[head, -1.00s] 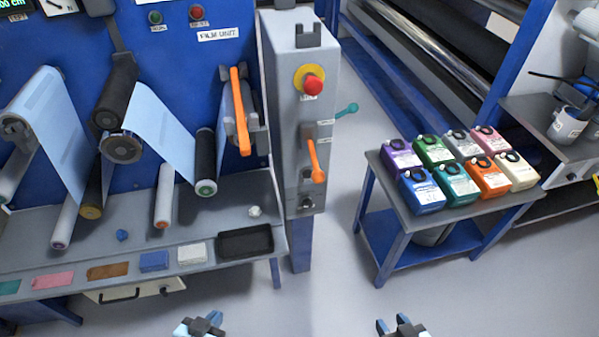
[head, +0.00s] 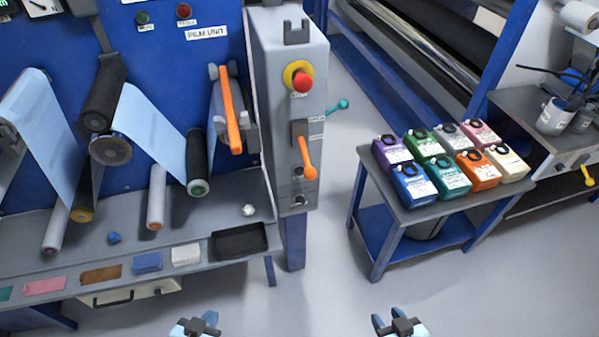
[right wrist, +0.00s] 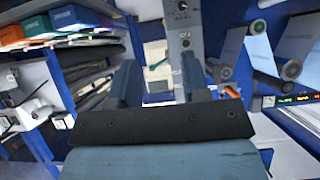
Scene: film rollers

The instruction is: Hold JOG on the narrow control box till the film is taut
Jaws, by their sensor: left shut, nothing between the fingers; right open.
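The narrow control box (head: 287,120) is a tall grey box standing at the right end of the film unit. It carries a red button (head: 302,82) on a yellow ring, an orange lever (head: 306,158) and small round controls below; its labels are too small to read. Light blue film (head: 155,128) runs over dark and grey rollers to its left. My left gripper (head: 196,325) is shut and empty at the bottom edge. My right gripper (head: 398,324) is open and empty, well short of the box. The box also shows in the right wrist view (right wrist: 184,42), beyond the fingers.
A grey shelf (head: 60,263) with a black tray (head: 240,241) juts out below the rollers. A blue-framed table (head: 410,212) with several coloured jugs stands at the right. A teal handle (head: 338,105) sticks out beside the box. The floor in front is clear.

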